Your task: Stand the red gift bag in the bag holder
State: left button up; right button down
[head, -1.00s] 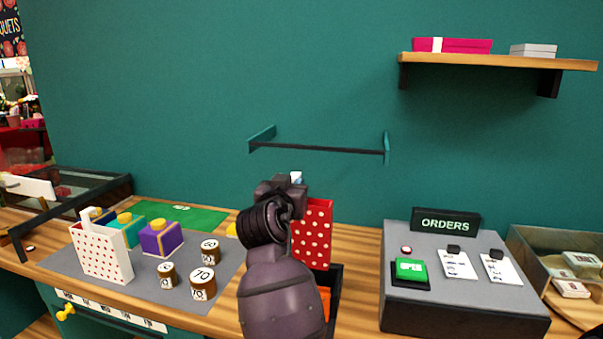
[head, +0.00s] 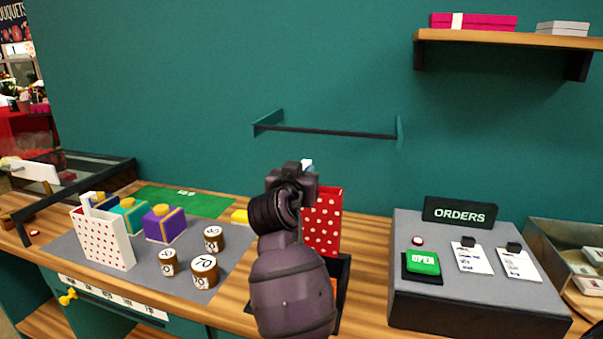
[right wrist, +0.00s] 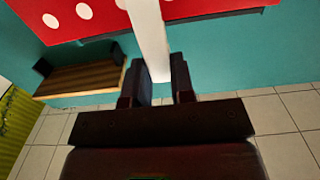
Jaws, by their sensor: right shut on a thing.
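The red gift bag with white dots (head: 322,222) hangs upright over the counter, partly hidden behind my right arm. My right gripper (head: 303,172) is above the bag's top edge. In the right wrist view, my right gripper (right wrist: 159,85) is shut on the bag's white handle (right wrist: 150,40), with the red bag side (right wrist: 205,8) beyond it. A black open-topped holder (head: 344,280) sits on the counter just below the bag in the head view. My arm hides much of it, and I cannot tell whether the bag's bottom is inside it. My left gripper is not in view.
A white dotted bag (head: 103,240), a purple box (head: 163,225) and several numbered round pots (head: 204,271) stand on a grey mat at left. The ORDERS console (head: 480,285) stands at right. A dark rail (head: 325,131) is on the wall behind.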

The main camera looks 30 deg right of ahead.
aim_at(303, 213)
jog(key=shift+f+b, duration=3.2)
jog(key=shift+f, duration=1.8)
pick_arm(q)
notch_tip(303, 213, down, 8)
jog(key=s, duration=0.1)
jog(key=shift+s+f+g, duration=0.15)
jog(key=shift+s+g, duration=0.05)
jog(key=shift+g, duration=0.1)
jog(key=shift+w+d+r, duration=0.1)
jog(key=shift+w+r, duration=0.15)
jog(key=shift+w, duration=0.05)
pick_arm(e)
jog(key=c, duration=1)
grip_release()
jog(key=shift+o, duration=0.6)
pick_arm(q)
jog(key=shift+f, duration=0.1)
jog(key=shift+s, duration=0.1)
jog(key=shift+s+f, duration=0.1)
